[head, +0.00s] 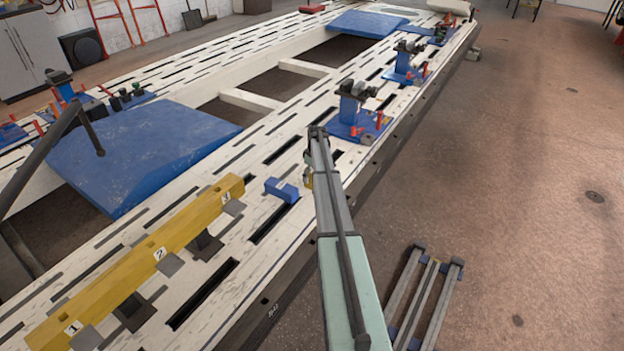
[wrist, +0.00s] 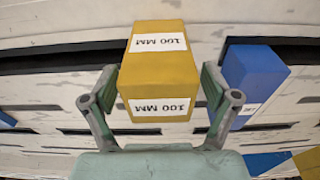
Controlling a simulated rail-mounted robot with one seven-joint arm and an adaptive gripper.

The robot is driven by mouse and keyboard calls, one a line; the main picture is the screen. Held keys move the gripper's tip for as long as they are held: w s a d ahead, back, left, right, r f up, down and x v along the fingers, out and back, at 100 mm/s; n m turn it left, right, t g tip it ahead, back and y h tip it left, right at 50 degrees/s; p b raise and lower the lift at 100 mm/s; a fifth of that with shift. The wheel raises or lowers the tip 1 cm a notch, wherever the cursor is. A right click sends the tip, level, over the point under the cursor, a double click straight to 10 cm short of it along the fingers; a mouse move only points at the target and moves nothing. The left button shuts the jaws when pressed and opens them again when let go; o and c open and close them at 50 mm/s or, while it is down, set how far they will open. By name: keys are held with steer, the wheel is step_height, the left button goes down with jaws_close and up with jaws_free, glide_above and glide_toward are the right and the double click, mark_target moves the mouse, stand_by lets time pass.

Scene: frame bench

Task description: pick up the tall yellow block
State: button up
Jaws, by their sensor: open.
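The tall yellow block (wrist: 160,70) stands in the middle of the wrist view, with white "100 MM" labels on two faces. My gripper (wrist: 162,98) is open, with one finger on each side of the block's near part. I cannot tell whether either finger touches it. In the head view only a small yellow bit of the block (head: 308,182) shows beside my arm, which hides the rest. My gripper is mostly hidden there too.
A blue block (wrist: 254,78) stands close to the right in the wrist view; it also shows in the head view (head: 282,190). A long yellow numbered beam (head: 150,255) lies at lower left. The slotted white bench (head: 262,160) carries blue clamps (head: 358,110) farther back.

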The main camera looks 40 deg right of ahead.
jaws_close()
steer(key=shift+r, duration=0.25)
